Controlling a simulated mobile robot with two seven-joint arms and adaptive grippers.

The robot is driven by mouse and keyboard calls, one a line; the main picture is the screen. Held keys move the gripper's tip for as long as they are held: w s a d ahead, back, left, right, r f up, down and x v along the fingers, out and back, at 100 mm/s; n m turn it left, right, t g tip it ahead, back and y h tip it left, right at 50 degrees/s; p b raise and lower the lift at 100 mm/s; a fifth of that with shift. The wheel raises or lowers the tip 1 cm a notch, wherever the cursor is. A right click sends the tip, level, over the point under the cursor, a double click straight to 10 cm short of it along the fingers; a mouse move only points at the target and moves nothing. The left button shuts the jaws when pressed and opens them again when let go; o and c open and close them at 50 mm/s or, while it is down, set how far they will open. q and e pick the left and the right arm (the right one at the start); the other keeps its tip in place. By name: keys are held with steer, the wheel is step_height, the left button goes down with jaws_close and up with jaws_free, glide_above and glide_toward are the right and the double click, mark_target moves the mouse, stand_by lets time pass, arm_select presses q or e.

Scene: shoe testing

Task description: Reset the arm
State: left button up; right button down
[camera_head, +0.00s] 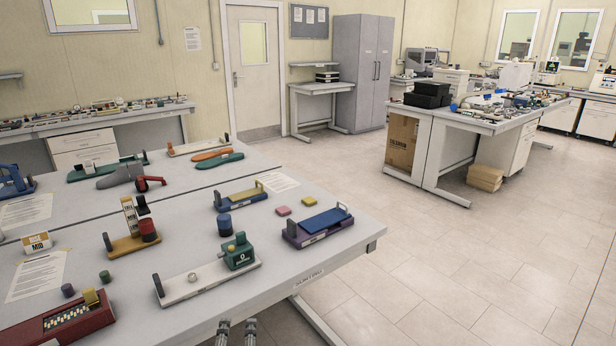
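Two grey metal finger-like parts stand up at the bottom edge, just in front of the near table edge. I take them for the fingertips of my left gripper (237,331). They are apart, with nothing visible between them, and the rest of that gripper and its arm is cut off below. My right gripper and arm are not in view.
The near grey table (335,262) holds several small test fixtures, among them a blue-topped one (318,226), a green-and-white one (238,252) and a dark red one (65,321). Open tiled floor (470,265) lies to the right, before another workbench (450,122).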

arm_select(q)
steer(key=s+f+n+g+h, duration=0.2)
steer(key=s+f+n+h, duration=0.1)
steer(key=s+f+n, duration=0.9)
steer(key=s+a+f+n+g, duration=0.1)
steer(key=s+a+f+n, duration=0.2)
steer(key=s+f, duration=0.7)
steer(key=shift+s+a+f+n+g, duration=0.4)
steer(key=shift+s+n, duration=0.55)
steer(key=shift+n, duration=0.25)
